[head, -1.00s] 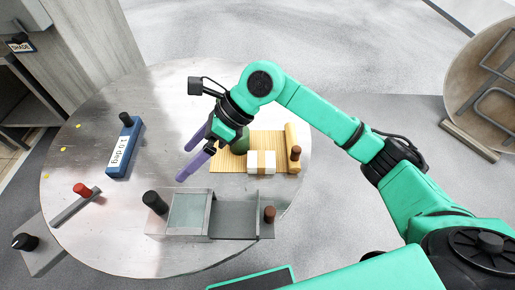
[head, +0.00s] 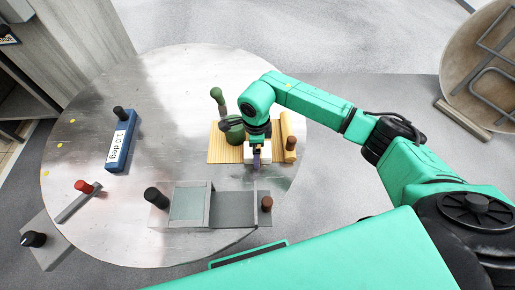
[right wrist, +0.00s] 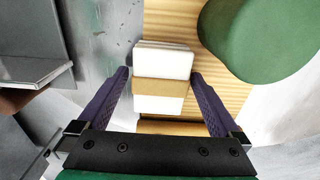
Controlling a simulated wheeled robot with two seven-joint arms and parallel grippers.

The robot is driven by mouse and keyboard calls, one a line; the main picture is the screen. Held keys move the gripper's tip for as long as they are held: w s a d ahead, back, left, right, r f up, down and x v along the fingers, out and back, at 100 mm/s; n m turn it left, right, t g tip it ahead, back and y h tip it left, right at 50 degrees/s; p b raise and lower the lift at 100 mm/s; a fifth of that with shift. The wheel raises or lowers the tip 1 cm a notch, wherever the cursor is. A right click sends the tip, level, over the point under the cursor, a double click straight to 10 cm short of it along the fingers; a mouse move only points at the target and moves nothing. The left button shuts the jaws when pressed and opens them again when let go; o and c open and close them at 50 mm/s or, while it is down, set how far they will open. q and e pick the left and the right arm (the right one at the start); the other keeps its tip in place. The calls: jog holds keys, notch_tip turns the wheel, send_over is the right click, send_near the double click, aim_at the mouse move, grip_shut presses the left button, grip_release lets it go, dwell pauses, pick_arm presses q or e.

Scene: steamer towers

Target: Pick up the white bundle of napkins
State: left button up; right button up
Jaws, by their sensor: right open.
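The white bundle of napkins (right wrist: 165,62) has a tan band around its middle and lies at the edge of a bamboo mat. In the head view the bundle (head: 266,158) is partly hidden by my right gripper (head: 256,158), which is over it. In the right wrist view the purple fingers of my right gripper (right wrist: 160,80) are open, one on each side of the bundle, with small gaps visible. I cannot tell how far above the mat the fingertips are. My left gripper is not in view.
The bamboo mat (head: 217,152) has a rolled edge with a brown knob (head: 291,143). A green rounded object (right wrist: 255,35) stands close beside the bundle. A grey slotted metal fixture (head: 234,206) is in front. A blue labelled block (head: 120,145) stands left on the round metal table (head: 100,225).

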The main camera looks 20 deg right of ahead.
jog(key=shift+f, duration=0.45)
jog(key=c, duration=1.2)
notch_tip(320, 180, up, 20)
jog(key=b, duration=0.3)
jog(key=shift+r, duration=0.1)
